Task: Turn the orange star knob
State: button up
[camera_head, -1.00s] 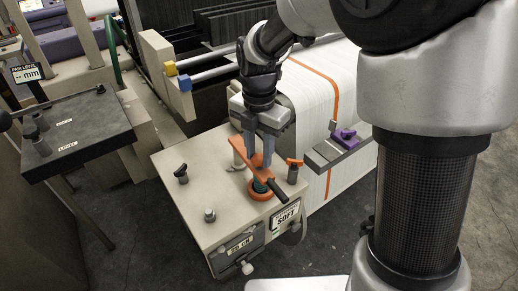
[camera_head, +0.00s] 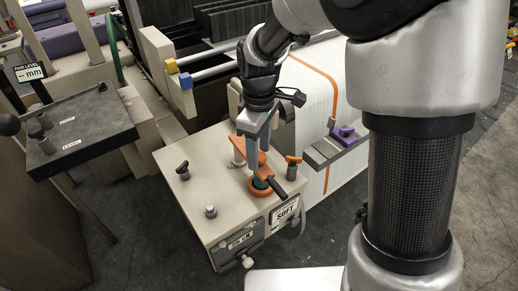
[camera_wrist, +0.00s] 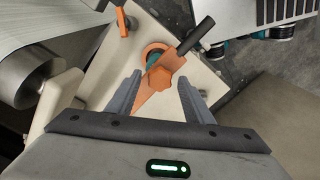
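The orange star knob (camera_wrist: 158,78) sits on an orange lever plate (camera_wrist: 148,100) with a black handle (camera_wrist: 200,37). In the head view the knob (camera_head: 262,158) is partly hidden by my fingers. The plate lies above an orange and teal round base (camera_wrist: 153,53) on the beige machine top. My gripper (camera_wrist: 160,80) points down over the knob, one finger on either side, with gaps visible in the wrist view. It is open, and it also shows in the head view (camera_head: 258,160). I cannot tell whether the fingertips reach down to the knob's height.
A smaller orange-topped knob (camera_head: 293,160) stands close to the right of my gripper. A purple clamp (camera_head: 342,134) and white cloth roll (camera_head: 318,80) are behind on the right.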

notch_tip(320, 180, up, 6)
jog(key=p, duration=0.5)
jog(key=shift+r, duration=0.1)
jog(key=shift+f, duration=0.2)
